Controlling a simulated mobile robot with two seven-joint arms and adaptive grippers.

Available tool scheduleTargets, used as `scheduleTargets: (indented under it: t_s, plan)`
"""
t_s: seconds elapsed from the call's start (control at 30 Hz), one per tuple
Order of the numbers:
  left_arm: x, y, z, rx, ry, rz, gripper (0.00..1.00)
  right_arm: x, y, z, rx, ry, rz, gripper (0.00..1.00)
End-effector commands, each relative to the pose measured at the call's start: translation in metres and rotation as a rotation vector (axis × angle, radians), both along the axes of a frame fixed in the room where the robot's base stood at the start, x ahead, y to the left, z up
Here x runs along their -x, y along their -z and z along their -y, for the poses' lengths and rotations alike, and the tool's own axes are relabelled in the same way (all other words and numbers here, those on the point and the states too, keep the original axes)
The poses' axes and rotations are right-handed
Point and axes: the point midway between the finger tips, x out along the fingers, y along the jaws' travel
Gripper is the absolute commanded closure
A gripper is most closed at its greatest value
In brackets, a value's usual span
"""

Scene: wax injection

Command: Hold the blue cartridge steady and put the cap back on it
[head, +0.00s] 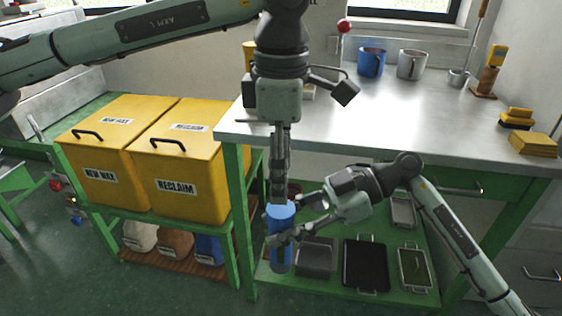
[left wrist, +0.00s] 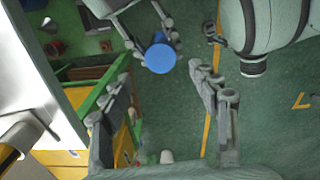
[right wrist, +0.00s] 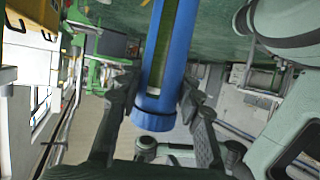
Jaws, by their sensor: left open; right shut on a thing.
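The blue cartridge (head: 281,252) is upright in the fingers of my right gripper (head: 285,218), below the front edge of the steel table. In the right wrist view the cartridge (right wrist: 170,55) shows a long window and a wider blue end, which looks like the cap (right wrist: 155,118). In the left wrist view this end (left wrist: 160,58) is a closed, flat blue disc; I cannot tell how firmly it is seated. My left gripper (head: 279,190) points down just above the cartridge top. It is open and holds nothing.
Yellow bins (head: 190,165) stand at the left on a green frame. The steel table (head: 400,110) carries mugs (head: 371,62) and yellow wax blocks (head: 533,143). Trays (head: 366,265) lie on the green lower shelf behind the cartridge. The floor in front is clear.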

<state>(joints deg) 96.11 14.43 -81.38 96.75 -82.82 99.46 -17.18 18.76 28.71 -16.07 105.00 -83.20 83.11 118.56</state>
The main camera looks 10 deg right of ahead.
Motion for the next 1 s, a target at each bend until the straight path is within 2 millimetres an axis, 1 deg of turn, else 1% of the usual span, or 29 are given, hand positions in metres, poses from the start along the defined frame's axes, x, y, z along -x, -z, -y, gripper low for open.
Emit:
scheduleTargets:
  t_s: [0.03, 0.1, 0.2, 0.3, 0.4, 0.5, 0.8, 0.87, 1.0]
  plan:
    - [0.0, -0.003, 0.0, -0.001, -0.106, 0.001, 0.39, 0.0, -0.001, 0.0, -0.002, 0.001, 0.001, 1.0]
    - [0.0, -0.006, 0.0, 0.0, -0.258, 0.001, 0.39, 0.0, -0.001, 0.0, -0.002, 0.001, 0.001, 1.0]
    - [0.0, -0.011, 0.0, 0.0, -0.437, 0.001, 0.39, 0.0, -0.001, 0.0, -0.002, 0.0, 0.002, 1.0]
    - [0.0, -0.013, 0.0, 0.0, -0.561, 0.001, 0.39, 0.0, -0.001, 0.0, -0.002, 0.0, 0.002, 1.0]
    - [0.0, -0.015, 0.0, -0.001, -0.634, 0.001, 0.39, 0.0, -0.001, 0.0, -0.002, 0.001, 0.001, 1.0]
    - [0.0, -0.015, 0.0, -0.001, -0.663, 0.001, 0.39, 0.0, -0.001, 0.0, -0.002, 0.001, 0.001, 1.0]
    - [0.0, -0.014, 0.0, -0.001, -0.664, 0.001, 0.39, 0.0, -0.001, 0.0, -0.002, 0.0, 0.002, 1.0]
    - [0.0, -0.012, 0.0, -0.001, -0.663, 0.0, 0.39, 0.0, -0.001, 0.0, -0.002, 0.0, 0.002, 1.0]
    - [0.001, 0.003, 0.0, -0.002, -0.662, -0.002, 0.39, 0.0, -0.001, 0.0, -0.002, 0.0, 0.002, 1.0]
